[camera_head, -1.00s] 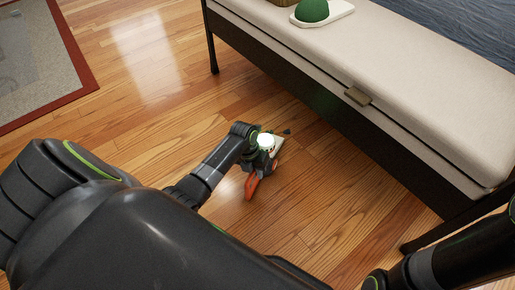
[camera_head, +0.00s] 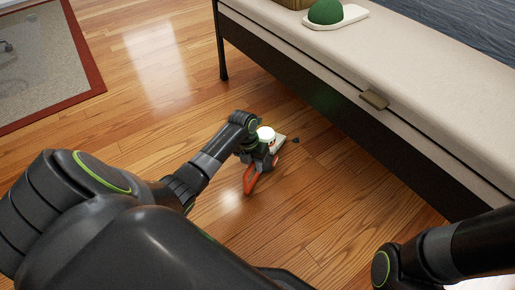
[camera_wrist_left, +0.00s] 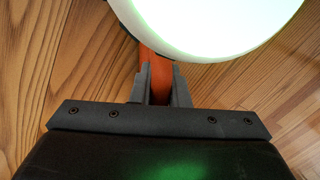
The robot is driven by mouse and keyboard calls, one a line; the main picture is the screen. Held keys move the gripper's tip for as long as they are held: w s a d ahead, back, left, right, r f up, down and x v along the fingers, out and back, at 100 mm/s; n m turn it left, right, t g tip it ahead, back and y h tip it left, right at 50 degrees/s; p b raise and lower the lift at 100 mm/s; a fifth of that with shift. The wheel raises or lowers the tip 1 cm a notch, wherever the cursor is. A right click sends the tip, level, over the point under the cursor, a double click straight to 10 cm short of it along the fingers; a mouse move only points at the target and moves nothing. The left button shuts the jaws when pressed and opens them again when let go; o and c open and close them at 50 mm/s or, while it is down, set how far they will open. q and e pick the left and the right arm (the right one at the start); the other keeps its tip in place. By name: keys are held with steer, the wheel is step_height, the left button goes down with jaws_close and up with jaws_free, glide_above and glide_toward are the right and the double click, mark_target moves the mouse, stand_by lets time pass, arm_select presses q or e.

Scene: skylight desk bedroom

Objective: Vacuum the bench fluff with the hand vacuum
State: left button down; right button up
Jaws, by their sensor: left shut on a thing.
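The hand vacuum has a white round body (camera_head: 265,134), a pale nozzle (camera_head: 279,142) and an orange handle (camera_head: 251,181). My left gripper (camera_head: 253,158) is shut on the orange handle, low over the floor beside the bench. In the left wrist view the handle (camera_wrist_left: 157,73) sits between both fingers, with the white body (camera_wrist_left: 205,22) beyond. Any fluff under the vacuum is hidden. My right arm enters at lower right; its gripper is out of view.
The bench (camera_head: 430,85) with a cream cushion runs along the right, its dark leg (camera_head: 222,55) on the floor. A green dome (camera_head: 325,11) on a white board (camera_head: 352,14) lies on it. A red-edged rug (camera_head: 88,65) is at upper left. The wood floor between is clear.

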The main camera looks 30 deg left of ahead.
arm_select(q)
steer(key=w+d+r+p, duration=0.3)
steer(key=w+d, duration=0.1)
steer(key=d, duration=0.2)
stand_by(1.1)
steer(key=shift+w+r, duration=0.1)
